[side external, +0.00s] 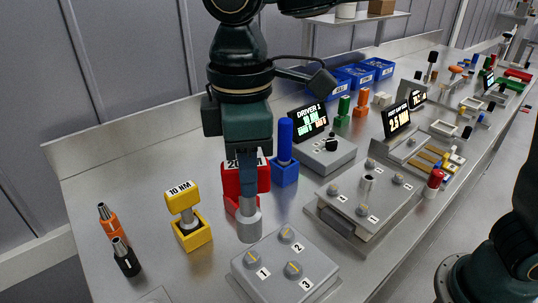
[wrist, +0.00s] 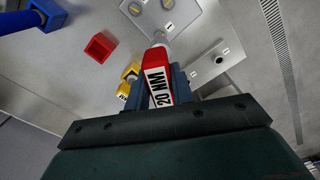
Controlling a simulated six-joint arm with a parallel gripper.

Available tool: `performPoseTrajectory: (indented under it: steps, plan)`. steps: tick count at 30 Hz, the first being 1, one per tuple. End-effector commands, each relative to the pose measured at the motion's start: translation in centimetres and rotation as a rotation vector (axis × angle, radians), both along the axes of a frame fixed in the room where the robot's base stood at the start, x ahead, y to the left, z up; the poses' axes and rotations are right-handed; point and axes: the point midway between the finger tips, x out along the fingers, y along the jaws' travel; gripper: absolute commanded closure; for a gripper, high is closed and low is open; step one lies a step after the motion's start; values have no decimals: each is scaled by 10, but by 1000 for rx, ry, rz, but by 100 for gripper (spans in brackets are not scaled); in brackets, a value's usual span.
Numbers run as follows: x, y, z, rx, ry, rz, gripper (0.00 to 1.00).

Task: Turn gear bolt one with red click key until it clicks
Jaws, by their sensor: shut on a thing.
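My gripper (side external: 247,180) points straight down and is shut on the red click key (wrist: 157,72), labelled 20 NM. The key hangs upright with its grey socket (side external: 249,226) down. In the side view the socket end is just behind or above gear bolt one (side external: 250,259), at the far left corner of the grey gear block (side external: 275,287). Bolt one's yellow mark shows, so the socket does not cover it. I cannot tell the exact height gap. The red holder (wrist: 101,47) is empty. In the side view it is partly hidden behind the key.
A yellow 10 NM key (side external: 181,200) stands in its yellow holder left of the gripper. A blue key (side external: 285,140) stands in a blue holder behind it. Orange (side external: 110,222) and black (side external: 124,256) tools stand far left. A second numbered plate (side external: 345,207) lies right.

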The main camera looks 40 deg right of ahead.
Motion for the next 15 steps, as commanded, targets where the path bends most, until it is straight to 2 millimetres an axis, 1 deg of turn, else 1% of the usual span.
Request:
performPoseTrajectory:
  steps: [8,15]
  plan:
    - [0,0,-1,1,-1,0,100]
    - [0,0,-11,0,0,0,100]
